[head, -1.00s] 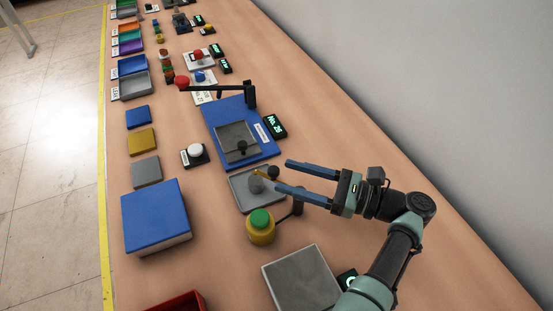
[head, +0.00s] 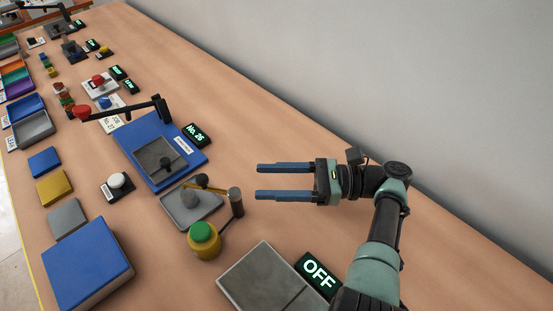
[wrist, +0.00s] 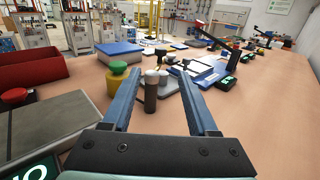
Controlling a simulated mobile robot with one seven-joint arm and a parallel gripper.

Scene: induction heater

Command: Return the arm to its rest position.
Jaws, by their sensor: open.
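My gripper (head: 257,182) is open and empty, with its two blue fingers spread and pointing left in the head view. It hovers over the right part of the workbench (head: 290,145), to the right of the tray with the lever post (head: 237,202). In the wrist view the open fingers (wrist: 160,85) frame the grey cylindrical post (wrist: 151,95), which stands beyond them and is not gripped. My arm reaches in from the lower right of the head view.
A yellow pot with a green lid (head: 204,240) and a grey plate by an OFF display (head: 317,273) stand nearby. A blue base with a display reading No. 26 (head: 197,135) lies farther off. The bench along the wall is clear.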

